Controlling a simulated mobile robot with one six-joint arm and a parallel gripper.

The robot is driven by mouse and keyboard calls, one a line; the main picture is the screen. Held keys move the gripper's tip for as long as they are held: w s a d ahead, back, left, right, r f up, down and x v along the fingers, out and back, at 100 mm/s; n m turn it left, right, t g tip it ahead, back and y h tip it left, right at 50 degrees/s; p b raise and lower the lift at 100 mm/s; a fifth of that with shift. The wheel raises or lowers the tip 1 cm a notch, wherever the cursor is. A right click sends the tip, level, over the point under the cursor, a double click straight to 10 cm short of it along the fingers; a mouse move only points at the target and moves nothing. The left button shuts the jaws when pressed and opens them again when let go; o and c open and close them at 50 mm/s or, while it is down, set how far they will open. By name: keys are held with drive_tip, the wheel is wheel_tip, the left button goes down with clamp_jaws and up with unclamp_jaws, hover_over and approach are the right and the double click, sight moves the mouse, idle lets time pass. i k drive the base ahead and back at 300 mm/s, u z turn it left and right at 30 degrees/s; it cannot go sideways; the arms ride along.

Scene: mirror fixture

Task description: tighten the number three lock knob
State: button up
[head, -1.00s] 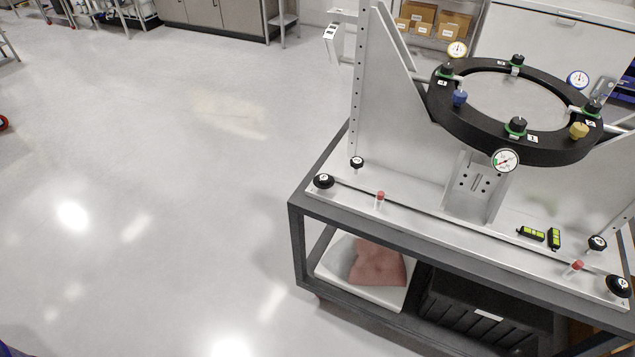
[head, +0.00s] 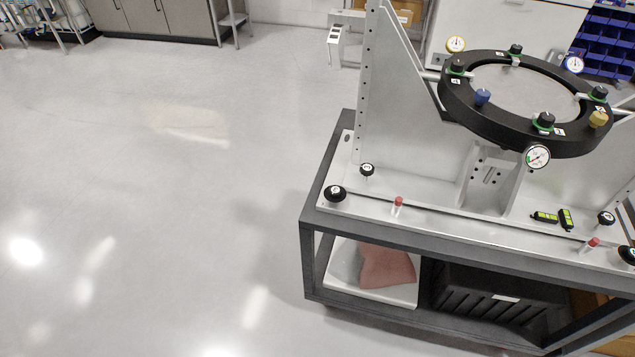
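A black mirror ring (head: 462,116) stands upright-mounted and tilted on the fixture frame at the right. Several black lock knobs with green collars sit around it: back (head: 515,51), left (head: 456,67), right (head: 598,95) and front (head: 544,122). Small white number tags are beside them. The front tag looks like 1 and the left like 4; the back one may be 3 but is too small to read surely. A blue knob (head: 482,97) and a yellow knob (head: 598,119) are also on the ring. My gripper is not in view.
The fixture stands on a dark grey cart (head: 312,222) with black base knobs (head: 335,193) and red-capped pins (head: 398,203). Dial gauges (head: 537,157) stick out around the ring. A pink cloth (head: 386,268) lies on the lower shelf. The floor (head: 150,200) on the left is clear.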

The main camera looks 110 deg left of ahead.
sight(333, 193)
drive_tip(key=z, duration=0.25)
drive_tip(key=k, duration=0.4)
drive_tip(key=u, duration=0.95)
drive_tip(key=i, duration=0.55)
drive_tip(key=z, duration=0.55)
drive_tip(key=k, duration=0.15)
drive_tip(key=u, duration=2.55)
